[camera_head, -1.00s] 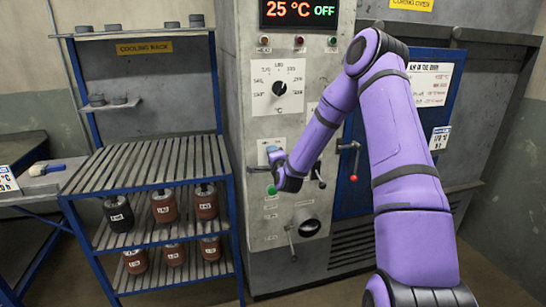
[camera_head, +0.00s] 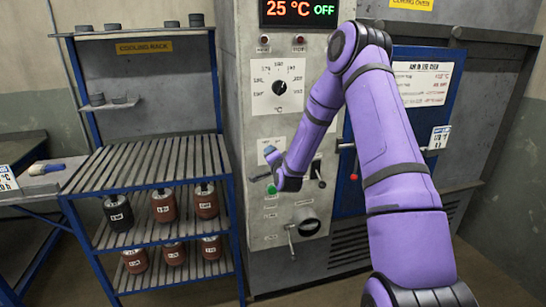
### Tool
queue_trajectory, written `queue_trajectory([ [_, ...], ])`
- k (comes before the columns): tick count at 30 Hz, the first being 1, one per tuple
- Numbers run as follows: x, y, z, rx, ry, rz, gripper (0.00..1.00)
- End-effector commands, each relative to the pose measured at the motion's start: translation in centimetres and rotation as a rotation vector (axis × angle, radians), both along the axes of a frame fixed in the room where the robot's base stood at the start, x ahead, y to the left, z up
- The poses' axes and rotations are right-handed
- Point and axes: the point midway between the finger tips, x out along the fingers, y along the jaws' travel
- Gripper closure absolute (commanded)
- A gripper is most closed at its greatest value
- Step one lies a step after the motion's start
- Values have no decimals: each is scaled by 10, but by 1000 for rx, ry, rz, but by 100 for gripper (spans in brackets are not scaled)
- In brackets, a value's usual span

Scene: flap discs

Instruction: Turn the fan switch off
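The grey oven control panel (camera_head: 262,215) stands in the middle of the head view. A round black temperature dial (camera_head: 279,87) sits high on it, and the display (camera_head: 299,11) above reads 25 °C OFF. My gripper (camera_head: 264,168) is at the end of my purple arm, in front of the panel below the dial. Its fingers point left and are too small to tell whether they are open or shut. A small black lever with a light tip (camera_head: 318,173) shows just right of my wrist. A green button (camera_head: 271,189) lies just below the gripper. The fan switch's label is not readable, and my arm hides part of the panel.
A blue cooling rack (camera_head: 150,165) with several labelled canisters stands at the left. The blue oven door (camera_head: 425,90) is partly behind my arm, with a handle (camera_head: 350,146) near its left edge. A round port (camera_head: 308,226) and a lower lever (camera_head: 290,240) are below.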

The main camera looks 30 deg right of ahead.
Motion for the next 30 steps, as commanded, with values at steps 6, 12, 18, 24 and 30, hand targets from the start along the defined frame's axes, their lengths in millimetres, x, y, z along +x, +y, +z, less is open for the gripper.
queue_trajectory([
  [6,-1,1,-2,0,4,1,50],
  [12,0,0,-1,1,3,1,29],
  [18,-2,1,-1,1,2,1,29],
  [24,-22,6,0,0,3,1,29],
  [30,-59,17,-1,0,4,1,29],
])
